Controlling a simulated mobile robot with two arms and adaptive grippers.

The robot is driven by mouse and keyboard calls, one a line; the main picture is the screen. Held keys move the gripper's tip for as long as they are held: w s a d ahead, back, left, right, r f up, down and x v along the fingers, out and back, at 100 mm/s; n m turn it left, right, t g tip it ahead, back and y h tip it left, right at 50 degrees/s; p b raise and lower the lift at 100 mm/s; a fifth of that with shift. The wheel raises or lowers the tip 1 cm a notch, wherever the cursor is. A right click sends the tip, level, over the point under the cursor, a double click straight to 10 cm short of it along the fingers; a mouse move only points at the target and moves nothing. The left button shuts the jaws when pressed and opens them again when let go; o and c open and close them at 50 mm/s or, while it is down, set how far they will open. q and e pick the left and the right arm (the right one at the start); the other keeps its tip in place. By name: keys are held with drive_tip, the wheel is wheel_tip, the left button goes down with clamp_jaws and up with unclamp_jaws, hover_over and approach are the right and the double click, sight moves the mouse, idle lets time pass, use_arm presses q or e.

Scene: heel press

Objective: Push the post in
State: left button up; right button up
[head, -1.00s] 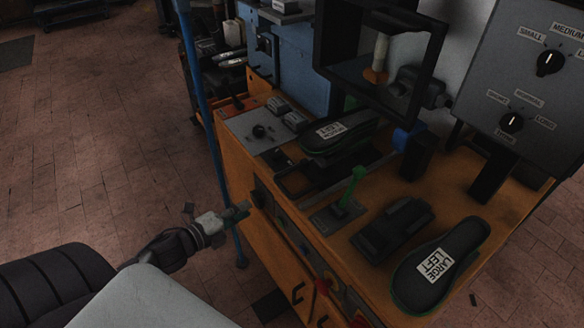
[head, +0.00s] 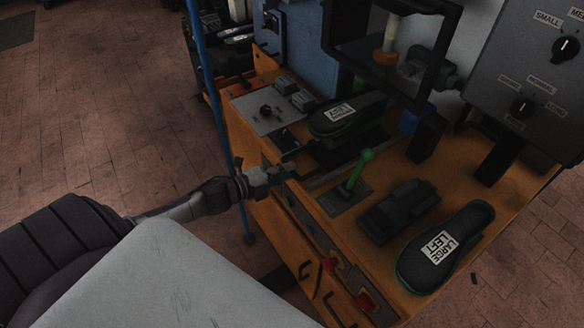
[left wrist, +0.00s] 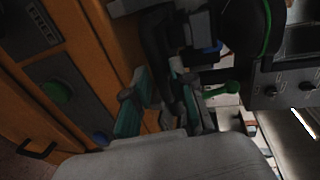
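A dark sole with a white label (head: 338,113) sits on a black support, which I take to be the post (head: 345,150), over a dark slot in the orange bench. The black frame of the press (head: 395,75) stands behind it. My left gripper (head: 283,174) is at the bench's front edge, in front of and to the left of the post. In the left wrist view its two teal-padded fingers (left wrist: 162,116) are apart, with dark machine parts beyond them. I cannot tell whether they touch anything. My right gripper is not in view.
A green-knobbed lever (head: 358,170) stands right of my left gripper and also shows in the wrist view (left wrist: 222,90). A black block (head: 398,208) and a "LARGE LEFT" sole (head: 445,245) lie farther right. A blue pole (head: 205,90) is at left. A dial panel (head: 530,75) is at right.

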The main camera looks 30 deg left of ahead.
use_arm(q)
drive_tip(key=shift+x, duration=1.05)
drive_tip(key=shift+f, duration=0.1)
clamp_jaws()
